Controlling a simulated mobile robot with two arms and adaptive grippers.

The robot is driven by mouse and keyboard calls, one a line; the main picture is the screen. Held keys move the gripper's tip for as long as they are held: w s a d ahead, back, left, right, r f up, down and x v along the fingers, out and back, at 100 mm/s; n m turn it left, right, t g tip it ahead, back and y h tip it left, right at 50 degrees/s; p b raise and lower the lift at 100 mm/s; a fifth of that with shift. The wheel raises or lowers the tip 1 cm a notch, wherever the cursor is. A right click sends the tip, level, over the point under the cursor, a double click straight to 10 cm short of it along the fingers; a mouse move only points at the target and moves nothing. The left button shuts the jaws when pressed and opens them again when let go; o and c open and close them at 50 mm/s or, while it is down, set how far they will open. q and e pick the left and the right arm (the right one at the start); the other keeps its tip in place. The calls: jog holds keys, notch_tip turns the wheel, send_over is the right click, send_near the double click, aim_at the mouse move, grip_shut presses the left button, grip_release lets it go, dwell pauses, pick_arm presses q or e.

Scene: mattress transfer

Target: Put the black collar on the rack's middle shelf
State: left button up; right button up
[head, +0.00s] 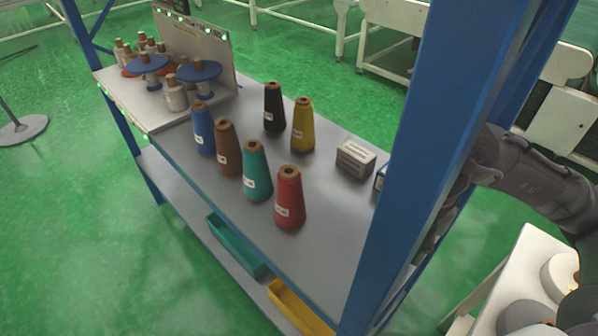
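The rack has blue posts (420,130) and grey shelves. Its upper visible shelf (325,205) holds cones and boxes; I cannot tell from this view whether another shelf lies above it. I cannot make out a black collar. The only distinct black item on the shelf is a black thread cone (273,112). My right arm comes in from the right and reaches down behind the near blue post. Dark parts at its end show just right of the post, but the fingers and anything in them are hidden. My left gripper is out of view.
Blue (203,128), brown (228,150), teal (256,172), red (290,200) and yellow (302,128) cones stand on the shelf. A grey box (355,160) lies near the post. Teal (236,247) and yellow (298,310) bins sit below. The shelf's front right is bare.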

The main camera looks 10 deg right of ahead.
jog(key=m, duration=0.3)
jog(key=s+m, duration=0.1)
jog(key=shift+s+d+f+m, duration=0.1)
jog(key=shift+d+f+m, duration=0.1)
jog(key=shift+f+m, duration=0.1)
jog(key=p, duration=0.2)
send_over(352, 246)
notch_tip(352, 246, down, 7)
jog(key=shift+r, duration=0.15)
jog(key=shift+f, duration=0.2)
notch_tip(352, 246, down, 4)
jog(key=shift+r, duration=0.1)
